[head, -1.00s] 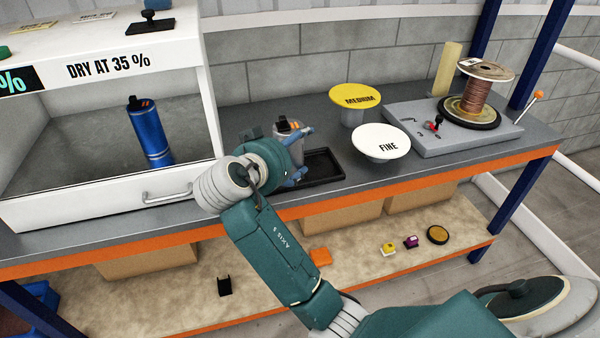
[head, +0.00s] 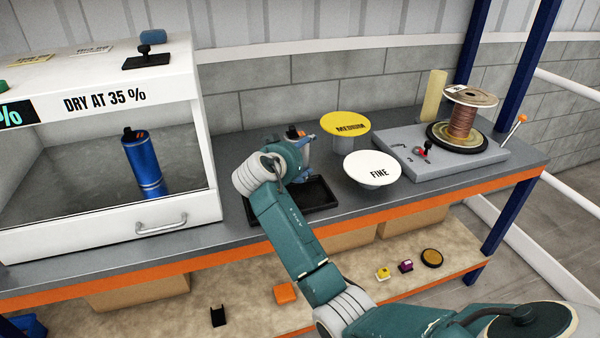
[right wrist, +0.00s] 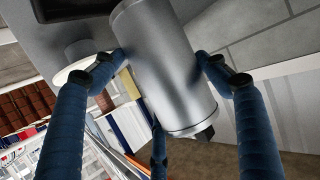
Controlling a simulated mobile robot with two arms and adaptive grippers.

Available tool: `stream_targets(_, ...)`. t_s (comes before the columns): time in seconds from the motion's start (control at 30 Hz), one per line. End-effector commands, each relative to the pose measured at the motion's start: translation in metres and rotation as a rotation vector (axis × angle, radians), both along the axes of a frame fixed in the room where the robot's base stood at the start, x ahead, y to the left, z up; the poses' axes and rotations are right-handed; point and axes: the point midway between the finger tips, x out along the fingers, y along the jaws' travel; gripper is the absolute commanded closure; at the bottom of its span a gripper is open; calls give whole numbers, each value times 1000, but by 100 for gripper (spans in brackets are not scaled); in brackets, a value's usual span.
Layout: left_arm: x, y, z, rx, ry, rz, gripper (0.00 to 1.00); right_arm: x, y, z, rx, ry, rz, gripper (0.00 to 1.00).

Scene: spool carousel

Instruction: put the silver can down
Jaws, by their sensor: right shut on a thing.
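The silver can (right wrist: 165,65) fills the middle of the right wrist view, between the blue fingers of my right gripper (right wrist: 165,75), which is shut on it. In the head view only the top of the silver can (head: 294,132), with its dark cap and an orange mark, shows behind my right gripper (head: 306,152). The can looks held above the bench, near a black tray (head: 322,196). The gripper hides most of the can, and I cannot tell its exact height. My left gripper is not in view.
A yellow MEDIUM disc (head: 346,124) and a white FINE disc (head: 372,169) stand right of the tray. A grey spool base (head: 405,150) is farther right. At left, a white drying cabinet (head: 120,235) holds a blue can (head: 145,160). The bench's orange front edge (head: 400,206) is close.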

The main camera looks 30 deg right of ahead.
Motion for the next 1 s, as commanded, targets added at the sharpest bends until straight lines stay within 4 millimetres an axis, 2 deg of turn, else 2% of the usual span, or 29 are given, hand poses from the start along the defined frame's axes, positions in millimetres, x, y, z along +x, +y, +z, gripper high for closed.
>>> stream_targets(0.1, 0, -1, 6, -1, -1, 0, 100, 0, 0, -19, -2, 0, 2, 60)
stream_targets(0.27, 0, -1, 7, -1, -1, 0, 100, 1, 0, -32, -2, -2, 1, 60)
stream_targets(0.53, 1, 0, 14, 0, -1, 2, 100, 0, 0, -68, -3, -1, 2, 60)
stream_targets(0.97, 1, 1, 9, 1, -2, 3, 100, 1, 1, -77, -2, -4, 1, 60)
stream_targets(1.0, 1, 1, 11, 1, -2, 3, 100, 0, 1, -76, -1, -2, 1, 18)
